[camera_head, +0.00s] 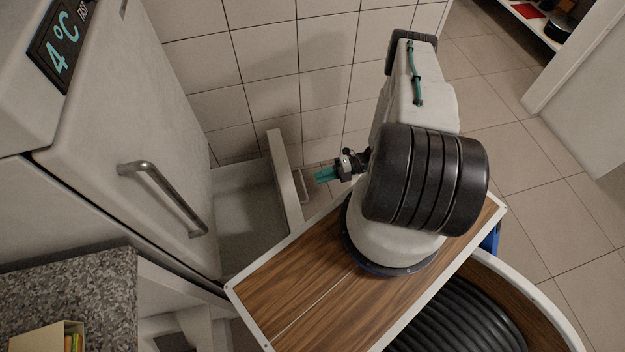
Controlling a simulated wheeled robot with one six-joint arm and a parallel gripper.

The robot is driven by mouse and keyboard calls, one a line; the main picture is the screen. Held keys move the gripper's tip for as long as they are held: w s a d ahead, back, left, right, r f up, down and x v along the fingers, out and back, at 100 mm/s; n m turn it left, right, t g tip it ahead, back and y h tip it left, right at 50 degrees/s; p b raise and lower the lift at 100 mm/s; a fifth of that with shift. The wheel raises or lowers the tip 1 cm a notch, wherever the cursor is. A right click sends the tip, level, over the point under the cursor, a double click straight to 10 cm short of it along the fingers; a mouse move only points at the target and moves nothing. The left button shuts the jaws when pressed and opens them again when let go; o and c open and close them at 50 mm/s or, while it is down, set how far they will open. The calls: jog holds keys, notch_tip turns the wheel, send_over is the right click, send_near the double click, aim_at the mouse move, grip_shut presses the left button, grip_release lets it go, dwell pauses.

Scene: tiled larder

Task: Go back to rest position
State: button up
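My gripper (325,174) shows left of my arm's large black joint, with teal fingertips pointing left. It is small in this view, and I cannot tell whether the fingers are apart or together. I see nothing clearly held in it. My arm stands folded up over my wood-topped base, and its black joint hides part of the links behind the gripper. The gripper appears just right of the handle (300,187) of an open white drawer (282,165); I cannot tell the gap in depth.
A white fridge (125,115) with a grey bar handle (165,197) and a "4°C" display (60,45) stands at left, its door looking shut. A speckled counter (75,295) holds a box (50,338) at lower left. Tiled wall behind; open floor (545,190) at right.

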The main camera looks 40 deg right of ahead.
jog(key=shift+v, duration=0.75)
